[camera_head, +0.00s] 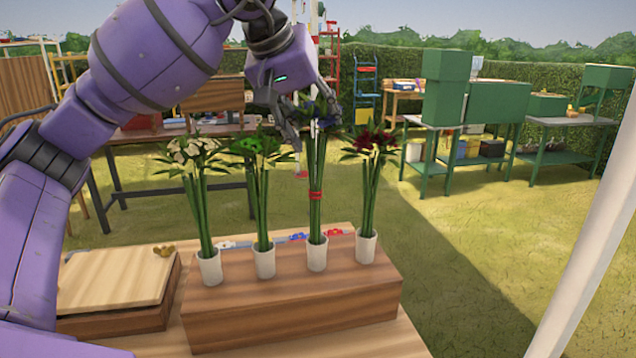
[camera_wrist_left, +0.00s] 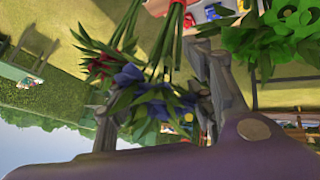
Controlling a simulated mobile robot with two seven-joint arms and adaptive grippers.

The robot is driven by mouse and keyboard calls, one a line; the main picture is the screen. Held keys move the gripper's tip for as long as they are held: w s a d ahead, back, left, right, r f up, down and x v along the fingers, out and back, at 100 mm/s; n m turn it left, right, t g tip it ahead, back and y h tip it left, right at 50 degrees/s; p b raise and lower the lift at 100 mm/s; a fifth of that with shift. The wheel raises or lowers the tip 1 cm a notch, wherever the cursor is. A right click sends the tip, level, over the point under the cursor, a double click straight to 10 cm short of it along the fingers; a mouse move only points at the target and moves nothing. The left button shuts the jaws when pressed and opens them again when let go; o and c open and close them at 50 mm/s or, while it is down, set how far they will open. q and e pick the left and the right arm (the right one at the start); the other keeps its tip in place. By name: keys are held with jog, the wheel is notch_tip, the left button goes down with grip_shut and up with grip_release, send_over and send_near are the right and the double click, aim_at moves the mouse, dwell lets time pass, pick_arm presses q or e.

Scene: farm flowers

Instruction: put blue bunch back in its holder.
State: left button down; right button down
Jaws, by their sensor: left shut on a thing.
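The blue bunch (camera_head: 316,165) stands upright with a red band around its green stems. Its stem ends meet the mouth of a white holder (camera_head: 317,254), third from the left on the wooden block; how deep they sit is hidden. My left gripper (camera_head: 311,122) is shut on the blue bunch near its flower heads, coming from above. In the left wrist view the blue flowers (camera_wrist_left: 150,92) lie between the fingers, partly covered by leaves. My right gripper is not in view.
White (camera_head: 192,152), green (camera_head: 258,147) and dark red (camera_head: 378,142) bunches stand in holders on the same wooden block (camera_head: 290,312). The green and red ones flank the blue bunch closely. A wooden box (camera_head: 115,275) sits at left.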

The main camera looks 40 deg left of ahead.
aim_at(308, 139)
pick_arm(q)
jog(key=shift+f, duration=0.65)
jog(key=shift+f+b, duration=0.7)
jog(key=shift+f, duration=1.35)
jog(key=c, duration=0.8)
grip_release()
jog(key=shift+c, duration=0.2)
jog(key=v, duration=1.2)
jog(key=shift+d, duration=0.1)
